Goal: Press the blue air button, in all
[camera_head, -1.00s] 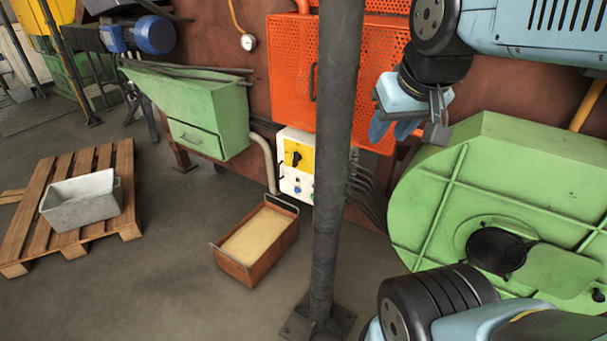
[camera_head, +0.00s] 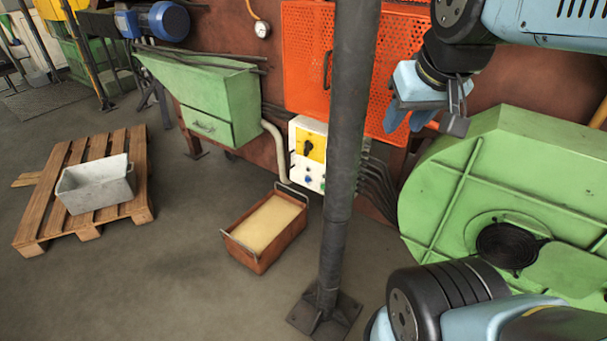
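A white control box (camera_head: 295,133) with a yellow panel and black rotary switch is on the wall side, left of the dark pole. A small blue button (camera_head: 307,179) sits low on its white front, with a small greenish spot to its right. The pole covers the box's right edge. My gripper (camera_head: 440,115) hangs at the upper right, right of the pole and apart from the box. Its grey and light blue parts overlap blue shapes behind or beside them, so I cannot tell how far its fingers are apart.
The dark pole (camera_head: 343,170) stands on a floor plate between the box and my gripper. A brown bin (camera_head: 248,258) of yellowish material is below the box. A green round housing (camera_head: 440,190) fills the right. Pallet (camera_head: 60,165) with grey tub (camera_head: 95,188) lies left; floor between is clear.

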